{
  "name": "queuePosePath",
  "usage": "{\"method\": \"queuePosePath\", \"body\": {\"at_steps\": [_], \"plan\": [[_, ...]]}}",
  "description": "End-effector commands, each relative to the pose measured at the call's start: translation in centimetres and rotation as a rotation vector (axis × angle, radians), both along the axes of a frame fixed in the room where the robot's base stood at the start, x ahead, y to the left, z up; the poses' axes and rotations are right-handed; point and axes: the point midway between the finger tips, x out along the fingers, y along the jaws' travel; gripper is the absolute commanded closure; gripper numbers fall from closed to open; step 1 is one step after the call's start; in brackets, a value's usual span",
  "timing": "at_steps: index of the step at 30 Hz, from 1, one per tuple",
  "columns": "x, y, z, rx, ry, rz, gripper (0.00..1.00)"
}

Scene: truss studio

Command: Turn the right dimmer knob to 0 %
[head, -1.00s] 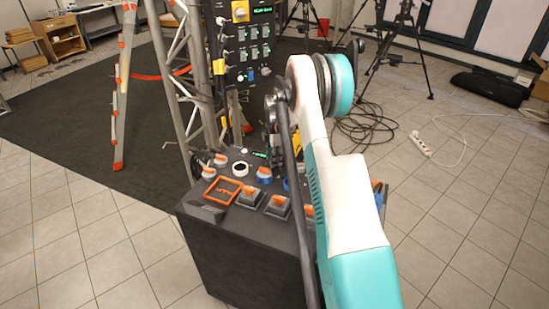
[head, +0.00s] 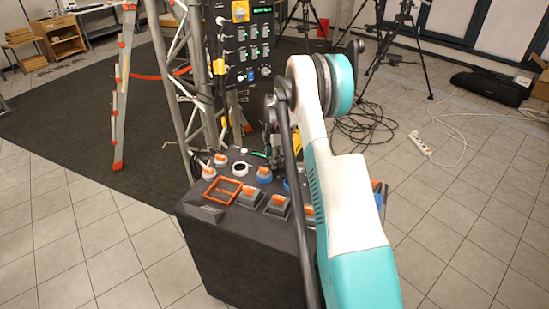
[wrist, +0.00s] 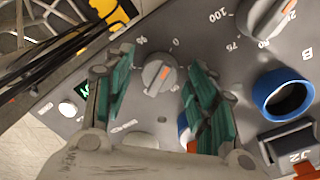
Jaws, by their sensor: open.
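A round grey dimmer knob (wrist: 158,77) with an orange pointer mark sits on the grey panel in the wrist view, with a printed 0 just above it. My gripper (wrist: 157,64) is open, its two green-padded fingers on either side of this knob. I cannot tell whether they touch it. A second grey knob (wrist: 268,14) with an orange mark and a printed scale is at the upper right. In the head view my gripper (head: 272,146) is over the back of the console (head: 245,250), partly hidden by my arm.
A blue ring (wrist: 283,92) and a grey switch (wrist: 288,143) lie right of my gripper. A yellow part and black cables (wrist: 60,60) are at the upper left. In the head view an orange frame (head: 222,190) and several orange-topped controls cover the console. A truss (head: 185,85) stands behind.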

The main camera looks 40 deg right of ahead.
Motion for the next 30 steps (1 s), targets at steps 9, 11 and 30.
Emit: {"method": "queuePosePath", "body": {"at_steps": [9,11,30], "plan": [[-0.2,0.0,2.4,0.000,0.000,0.000,0.48],[-0.2,0.1,3.6,0.000,0.000,0.000,0.48],[-0.7,0.2,12.0,0.000,0.000,0.000,0.48]]}}
